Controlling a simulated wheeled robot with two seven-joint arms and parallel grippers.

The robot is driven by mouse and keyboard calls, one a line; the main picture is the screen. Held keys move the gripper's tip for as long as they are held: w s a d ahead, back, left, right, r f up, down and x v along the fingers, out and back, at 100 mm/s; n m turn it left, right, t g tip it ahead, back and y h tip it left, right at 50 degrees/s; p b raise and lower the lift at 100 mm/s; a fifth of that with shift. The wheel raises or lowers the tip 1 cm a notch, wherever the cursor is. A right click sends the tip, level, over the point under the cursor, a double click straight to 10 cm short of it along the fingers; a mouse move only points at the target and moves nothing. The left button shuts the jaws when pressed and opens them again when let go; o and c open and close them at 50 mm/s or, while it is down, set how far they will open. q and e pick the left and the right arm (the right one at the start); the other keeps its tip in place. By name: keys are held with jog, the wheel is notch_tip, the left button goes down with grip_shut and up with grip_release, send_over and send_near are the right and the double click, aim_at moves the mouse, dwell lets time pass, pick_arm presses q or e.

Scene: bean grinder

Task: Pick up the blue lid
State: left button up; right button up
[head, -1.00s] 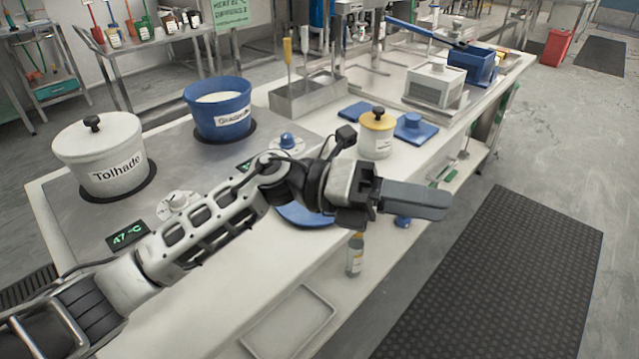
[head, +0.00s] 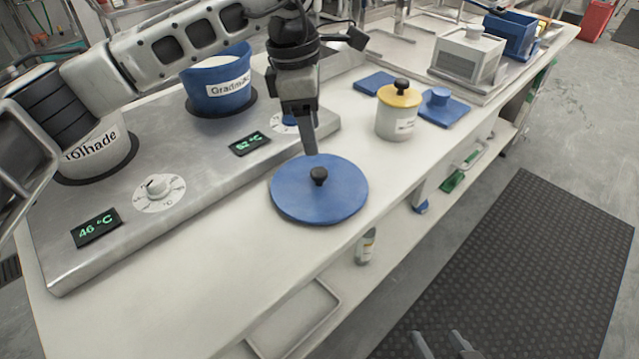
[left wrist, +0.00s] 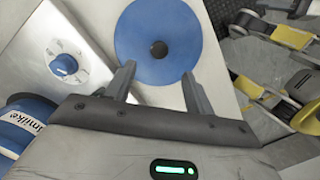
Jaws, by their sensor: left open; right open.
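The blue lid (head: 319,203) is a round disc with a black knob (head: 319,176), lying flat on the white counter in front of the hot plate. My left gripper (head: 311,150) points down just behind the lid's far edge, above it in the picture. In the left wrist view, the lid (left wrist: 158,25) lies ahead of my open left gripper (left wrist: 160,80), with the knob (left wrist: 159,49) between the lines of the two fingers and nothing held. My right gripper (head: 443,345) shows only in part at the bottom edge of the head view, away from the counter; it is open and empty.
The steel hot plate (head: 140,230) carries a blue pot (head: 218,85) and a white pot (head: 98,150).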

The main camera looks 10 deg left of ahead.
aim_at(319, 171)
pick_arm(q)
jog(key=f, duration=0.5)
jog(key=d+f, duration=0.1)
jog(key=f, duration=0.2)
jog(key=shift+w+d+f+p, duration=0.1)
jog(key=shift+w+f+p, duration=0.05)
jog(key=shift+f+p, duration=0.15)
jog(key=shift+r, duration=0.1)
grip_shut()
